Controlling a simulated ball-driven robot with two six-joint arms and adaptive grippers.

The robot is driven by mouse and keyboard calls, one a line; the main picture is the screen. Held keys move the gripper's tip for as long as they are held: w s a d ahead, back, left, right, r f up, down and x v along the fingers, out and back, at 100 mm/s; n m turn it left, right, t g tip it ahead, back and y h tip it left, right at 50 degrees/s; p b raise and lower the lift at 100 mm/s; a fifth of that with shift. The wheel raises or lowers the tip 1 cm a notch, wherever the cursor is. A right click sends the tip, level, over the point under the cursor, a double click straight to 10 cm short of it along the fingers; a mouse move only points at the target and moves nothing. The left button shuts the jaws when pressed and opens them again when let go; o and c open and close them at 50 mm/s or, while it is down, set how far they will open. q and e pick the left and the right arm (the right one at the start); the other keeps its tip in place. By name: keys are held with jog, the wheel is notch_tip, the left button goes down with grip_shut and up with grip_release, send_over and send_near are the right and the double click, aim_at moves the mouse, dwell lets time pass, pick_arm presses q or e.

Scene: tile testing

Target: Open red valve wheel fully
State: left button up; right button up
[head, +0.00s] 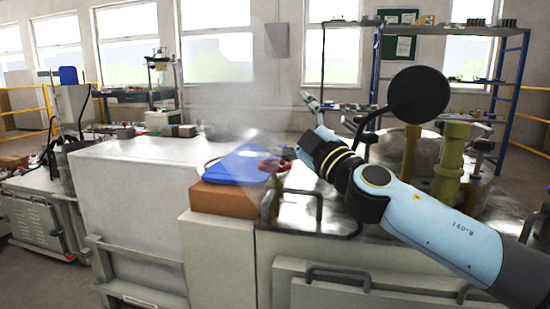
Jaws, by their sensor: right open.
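The red valve wheel (273,166) is small in the head view. It sits near the middle, on a brass-coloured fitting at the left end of the metal worktop. My right gripper (296,125) comes in from the right with its fingers spread and nothing between them. One finger points up, and the other reaches left, close to the wheel's upper right side. I cannot tell whether that finger touches the wheel. How far the valve is turned cannot be seen. My left gripper is not in view.
A blue object (234,166) lies on a brown block (224,200) just left of the wheel. Pale haze hangs above it. A dark metal handle (302,204) stands in front of my gripper. Yellow-green pipes (453,160) and a black disc (420,95) stand behind my arm.

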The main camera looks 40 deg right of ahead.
aim_at(274, 167)
jog(key=s+a+f+m+g+h+p, duration=0.25)
jog(key=f+m, duration=0.25)
jog(key=m, duration=0.3)
jog(key=s+a+f+m+g+h+p, duration=0.1)
jog(key=s+a+f+m+g+h, duration=0.15)
jog(key=s+f+m+h, duration=0.35)
jog(key=w+d, duration=0.1)
jog(key=w, duration=0.3)
jog(key=w+d+y, duration=0.1)
jog(key=w+d, duration=0.1)
jog(key=w, duration=0.2)
jog(key=w+d+r+m+y, duration=0.1)
jog(key=w, duration=0.3)
jog(key=shift+w+d+y, duration=0.1)
jog(key=shift+d+y, duration=0.1)
jog(key=shift+y, duration=0.05)
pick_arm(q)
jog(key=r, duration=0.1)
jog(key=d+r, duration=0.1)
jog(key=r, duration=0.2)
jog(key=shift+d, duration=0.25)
pick_arm(e)
jog(key=c, duration=1.2)
